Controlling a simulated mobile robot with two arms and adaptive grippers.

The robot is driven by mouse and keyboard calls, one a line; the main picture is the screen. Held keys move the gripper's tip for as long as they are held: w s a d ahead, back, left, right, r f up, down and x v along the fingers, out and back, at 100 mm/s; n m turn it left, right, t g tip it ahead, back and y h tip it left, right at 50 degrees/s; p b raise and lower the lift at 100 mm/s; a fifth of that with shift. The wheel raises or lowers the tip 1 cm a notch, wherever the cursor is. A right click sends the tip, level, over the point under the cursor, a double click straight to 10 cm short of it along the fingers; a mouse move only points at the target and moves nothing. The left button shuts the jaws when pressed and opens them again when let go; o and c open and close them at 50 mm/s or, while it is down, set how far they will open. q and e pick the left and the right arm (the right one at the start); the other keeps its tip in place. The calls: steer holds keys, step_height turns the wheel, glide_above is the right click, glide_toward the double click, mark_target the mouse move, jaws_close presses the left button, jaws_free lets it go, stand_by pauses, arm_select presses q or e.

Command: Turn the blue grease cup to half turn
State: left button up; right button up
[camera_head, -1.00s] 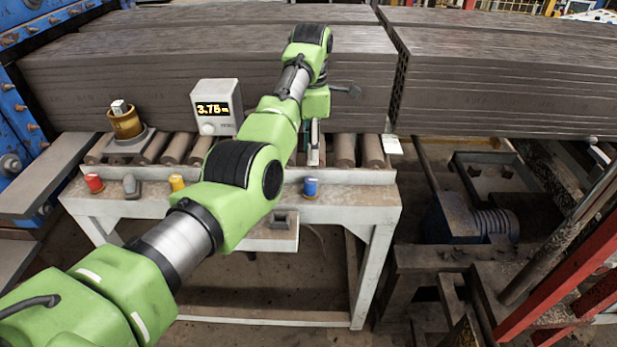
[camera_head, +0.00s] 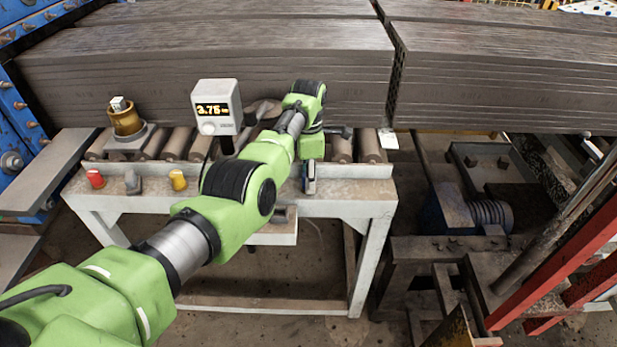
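The blue grease cup (camera_head: 311,187) sits on the front ledge of the pale bench, at the right end of the row of cups. Only a little blue shows, because my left gripper (camera_head: 309,180) covers most of it. My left arm comes in from the lower left and its gripper points down right at the cup. Whether the fingers touch or close on the cup cannot be seen. My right gripper is not in view.
A red cup (camera_head: 95,179), a grey cup (camera_head: 132,182) and a yellow cup (camera_head: 178,180) stand along the ledge to the left. A display box (camera_head: 217,107) and a brass-coloured fitting (camera_head: 125,119) stand behind. Stacked grey slabs (camera_head: 200,60) fill the back.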

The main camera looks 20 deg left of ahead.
arm_select(q)
steer(key=c, duration=0.6)
steer(key=shift+c, duration=0.8)
